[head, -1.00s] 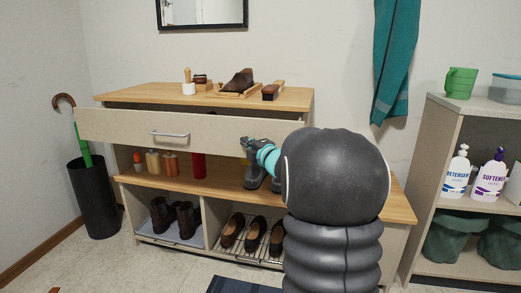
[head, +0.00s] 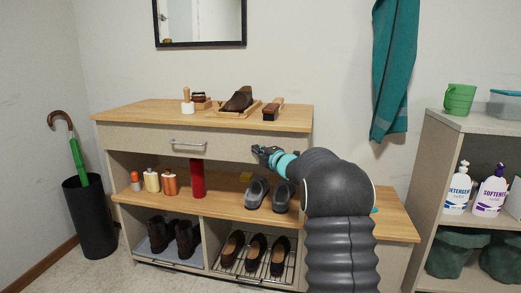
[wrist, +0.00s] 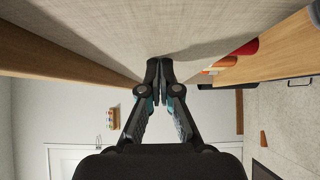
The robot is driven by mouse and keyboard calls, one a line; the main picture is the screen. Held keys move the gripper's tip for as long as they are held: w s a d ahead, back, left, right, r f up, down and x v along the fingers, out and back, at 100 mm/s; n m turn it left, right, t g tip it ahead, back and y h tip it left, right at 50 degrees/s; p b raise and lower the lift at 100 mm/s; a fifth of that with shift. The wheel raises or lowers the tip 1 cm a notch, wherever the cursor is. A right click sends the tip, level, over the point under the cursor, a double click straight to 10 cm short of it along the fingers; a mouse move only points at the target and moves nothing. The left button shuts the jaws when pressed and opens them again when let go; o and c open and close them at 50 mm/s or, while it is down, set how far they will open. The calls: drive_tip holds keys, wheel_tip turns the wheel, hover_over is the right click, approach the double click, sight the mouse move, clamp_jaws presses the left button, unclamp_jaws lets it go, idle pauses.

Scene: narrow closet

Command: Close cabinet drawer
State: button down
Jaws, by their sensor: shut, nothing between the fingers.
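The cabinet drawer (head: 150,139) has a light front with a silver bar handle (head: 188,142). Its front sits directly under the wooden top of the cabinet (head: 130,110), and no gap shows above it in the head view. My gripper (head: 258,150) is at the right part of the drawer front, right of the handle. In the wrist view my gripper (wrist: 159,62) is shut and empty, its fingertips together at the drawer front (wrist: 165,25). Whether the tips touch the front I cannot tell exactly.
Bottles, a red cylinder (head: 197,178) and grey shoes (head: 257,194) stand on the shelf below. An umbrella stand (head: 90,215) is at the left, and a shelf unit (head: 437,160) with detergent bottles is at the right.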

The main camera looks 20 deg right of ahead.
drive_tip(key=shift+d+r, duration=0.25)
drive_tip(key=shift+d, duration=0.05)
